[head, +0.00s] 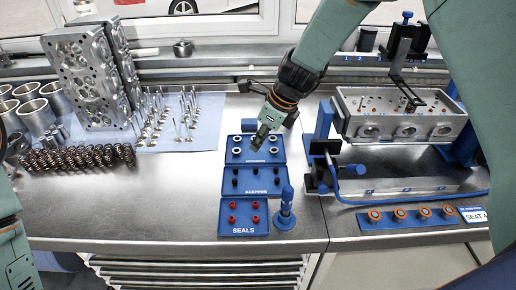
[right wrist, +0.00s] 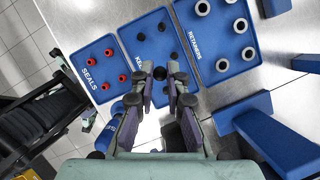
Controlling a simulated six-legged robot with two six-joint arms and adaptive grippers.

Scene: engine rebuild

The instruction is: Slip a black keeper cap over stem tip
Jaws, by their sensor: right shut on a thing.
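My right gripper (head: 256,142) reaches down over the trays in the head view. In the right wrist view its fingertips (right wrist: 160,74) are closed on a small black keeper cap (right wrist: 160,73), held above the blue keepers tray (right wrist: 128,33). In the head view the fingers hide this cap. Several other black keeper caps (head: 277,181) stand in the keepers tray (head: 228,191). The cylinder head (head: 429,126) sits in a blue fixture at the right, with small stem tips on top too small to make out. My left gripper is out of view.
The retainers tray (head: 233,160) lies behind the keepers tray, the seals tray (head: 264,231) in front. A blue upright tool (head: 285,212) stands beside them. A blue clamp post (head: 323,130) stands left of the cylinder head. Valves (head: 180,128) and springs (head: 75,159) lie at the left.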

